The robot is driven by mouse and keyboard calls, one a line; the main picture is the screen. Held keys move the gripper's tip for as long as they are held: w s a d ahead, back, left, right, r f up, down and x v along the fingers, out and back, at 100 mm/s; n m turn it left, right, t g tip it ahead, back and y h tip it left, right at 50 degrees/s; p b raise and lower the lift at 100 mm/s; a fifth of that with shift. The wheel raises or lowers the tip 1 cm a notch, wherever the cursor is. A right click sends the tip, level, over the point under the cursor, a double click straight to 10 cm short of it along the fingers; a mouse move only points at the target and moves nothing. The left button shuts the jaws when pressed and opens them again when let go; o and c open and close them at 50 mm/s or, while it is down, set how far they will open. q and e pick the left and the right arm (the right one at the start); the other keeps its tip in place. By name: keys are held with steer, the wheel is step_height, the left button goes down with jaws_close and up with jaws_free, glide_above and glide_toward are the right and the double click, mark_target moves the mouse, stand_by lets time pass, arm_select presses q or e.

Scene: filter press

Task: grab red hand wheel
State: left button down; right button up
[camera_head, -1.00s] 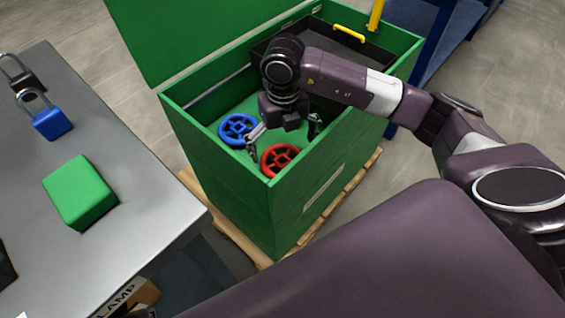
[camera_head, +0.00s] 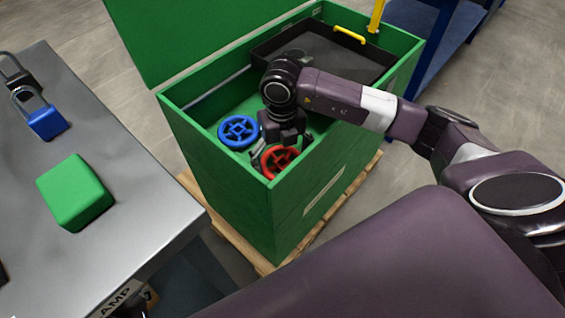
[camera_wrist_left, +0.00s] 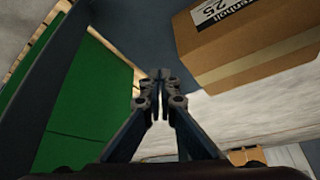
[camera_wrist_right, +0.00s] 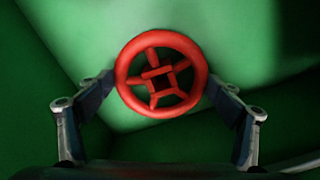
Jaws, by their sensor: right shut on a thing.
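The red hand wheel (camera_head: 280,161) lies in the near corner of the open green box. In the right wrist view it (camera_wrist_right: 157,72) sits between the two fingers of my right gripper (camera_wrist_right: 162,84), one finger at each side of its rim. My right gripper (camera_head: 281,150) reaches down into the box from above and is shut on the red wheel. In the head view its fingers partly cover the wheel. My left gripper (camera_wrist_left: 158,84) shows only in its own wrist view, with its fingertips together and nothing seen between them.
A blue hand wheel (camera_head: 239,131) lies close by in the green box (camera_head: 235,188). A black tray (camera_head: 350,62) with a yellow handle fills the box's far end. A grey table (camera_head: 130,180) at left holds padlocks and a green block. A cardboard box (camera_wrist_left: 240,45) is near my left gripper.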

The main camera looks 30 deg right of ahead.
steer(key=c, duration=0.3)
steer(key=shift+r, duration=0.15)
